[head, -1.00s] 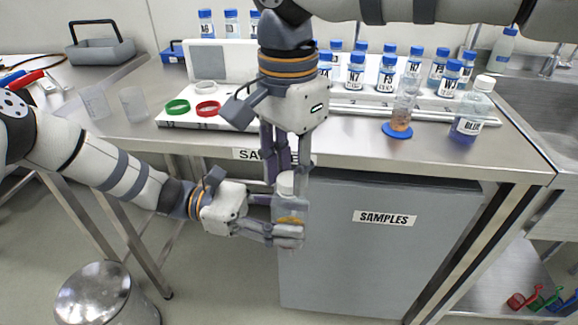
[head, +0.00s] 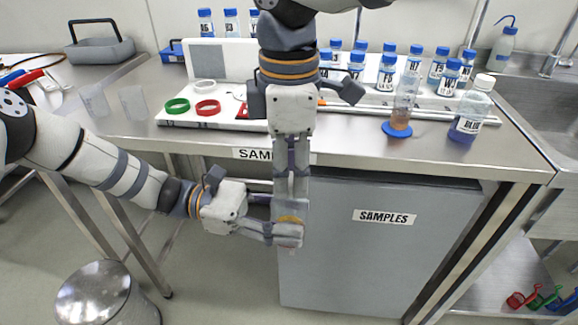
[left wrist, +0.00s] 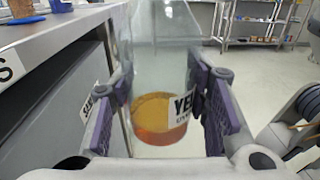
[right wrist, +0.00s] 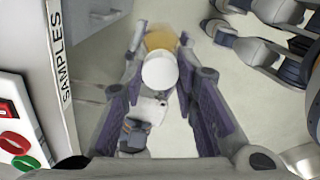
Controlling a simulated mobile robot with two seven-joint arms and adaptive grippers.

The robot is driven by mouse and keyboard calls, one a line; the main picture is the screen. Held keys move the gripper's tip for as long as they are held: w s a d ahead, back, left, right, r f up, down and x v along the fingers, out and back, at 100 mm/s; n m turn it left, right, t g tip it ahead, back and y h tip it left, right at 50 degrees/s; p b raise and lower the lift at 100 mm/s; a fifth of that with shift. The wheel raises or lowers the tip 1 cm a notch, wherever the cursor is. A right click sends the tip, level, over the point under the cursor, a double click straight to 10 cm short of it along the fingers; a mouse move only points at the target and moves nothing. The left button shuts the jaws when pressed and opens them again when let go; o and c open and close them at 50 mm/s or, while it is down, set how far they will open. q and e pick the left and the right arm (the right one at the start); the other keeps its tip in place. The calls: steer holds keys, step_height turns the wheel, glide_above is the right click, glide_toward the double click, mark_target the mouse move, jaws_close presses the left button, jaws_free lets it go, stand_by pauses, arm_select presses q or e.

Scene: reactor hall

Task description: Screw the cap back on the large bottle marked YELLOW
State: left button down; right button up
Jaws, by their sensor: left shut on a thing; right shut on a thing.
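The large clear bottle marked YELLOW (left wrist: 150,60) has orange-yellow liquid in its bottom and stands upright between the fingers of my left gripper (head: 287,232). The left gripper is shut on it, in front of the bench edge. In the head view the bottle (head: 291,212) is partly hidden by both grippers. The white cap (right wrist: 160,70) is at the bottle's top, seen from above in the right wrist view. My right gripper (head: 291,188) points straight down and is shut on the cap. I cannot tell how tightly the cap is seated on the neck.
The bench (head: 350,150) with a SAMPLES cabinet (head: 385,250) below is just behind the grippers. On it stand a BLUE bottle (head: 470,108), a vial on a blue disc (head: 398,127), several blue-capped bottles and coloured rings (head: 208,107). A metal bin (head: 105,295) is on the floor.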

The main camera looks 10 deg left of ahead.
steer(key=shift+m, duration=0.8)
steer(key=o, duration=0.7)
steer(key=shift+o, duration=0.2)
steer(key=shift+r, duration=2.3)
steer(key=shift+c, duration=0.2)
